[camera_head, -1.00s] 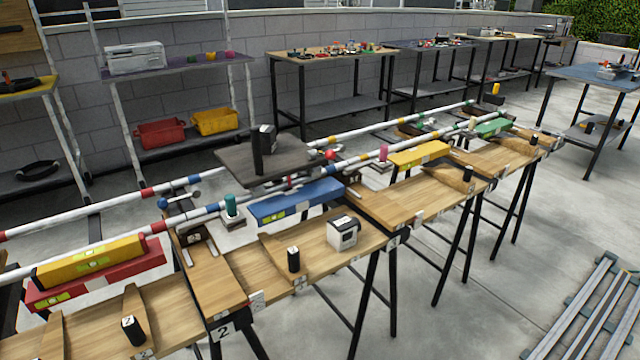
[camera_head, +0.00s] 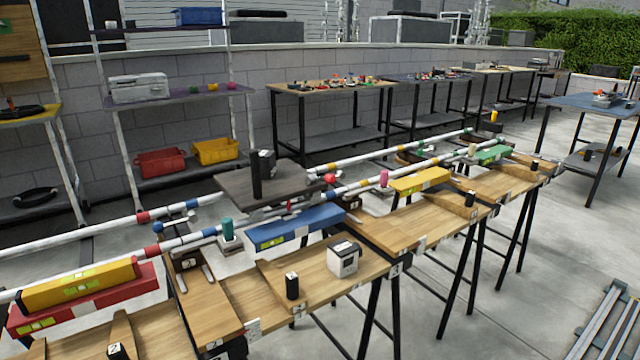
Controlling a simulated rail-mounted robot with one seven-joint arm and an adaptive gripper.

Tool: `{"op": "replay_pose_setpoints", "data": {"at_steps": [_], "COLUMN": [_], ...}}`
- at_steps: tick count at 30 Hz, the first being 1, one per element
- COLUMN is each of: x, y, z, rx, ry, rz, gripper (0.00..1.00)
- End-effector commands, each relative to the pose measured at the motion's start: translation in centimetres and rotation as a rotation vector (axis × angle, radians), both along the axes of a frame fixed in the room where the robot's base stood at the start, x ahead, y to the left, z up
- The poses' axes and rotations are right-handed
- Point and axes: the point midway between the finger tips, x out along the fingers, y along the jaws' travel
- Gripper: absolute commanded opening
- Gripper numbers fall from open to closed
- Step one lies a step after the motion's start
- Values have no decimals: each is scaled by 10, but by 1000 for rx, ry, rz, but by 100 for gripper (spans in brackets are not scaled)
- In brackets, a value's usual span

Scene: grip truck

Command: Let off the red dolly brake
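The dolly is a dark flat platform (camera_head: 232,184) on white rails (camera_head: 185,243) banded in red, blue and yellow. A black upright post with a box (camera_head: 262,172) stands on the platform. A small red ball-shaped knob (camera_head: 329,179) shows at the platform's right end, just above the near rail; whether it is the brake handle I cannot tell. Its lever and mount are too small to make out. My gripper is not in this view.
Wooden trestle benches (camera_head: 405,237) run along the near rail. Blue (camera_head: 295,228), red (camera_head: 85,303) and yellow (camera_head: 420,180) levels or blocks lie beside it. A white boxy device (camera_head: 343,260) and a black cylinder (camera_head: 292,286) stand on the bench.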

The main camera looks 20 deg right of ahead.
Motion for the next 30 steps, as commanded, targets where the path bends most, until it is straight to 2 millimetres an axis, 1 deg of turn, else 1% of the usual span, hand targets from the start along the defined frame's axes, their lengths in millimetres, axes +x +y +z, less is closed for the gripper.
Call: {"op": "replay_pose_setpoints", "data": {"at_steps": [1,8,9,10,30], "x": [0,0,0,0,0], "y": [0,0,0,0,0], "z": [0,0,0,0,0], "rx": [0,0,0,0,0], "ry": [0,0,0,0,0], "rz": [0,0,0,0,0], "gripper": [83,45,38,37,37]}}
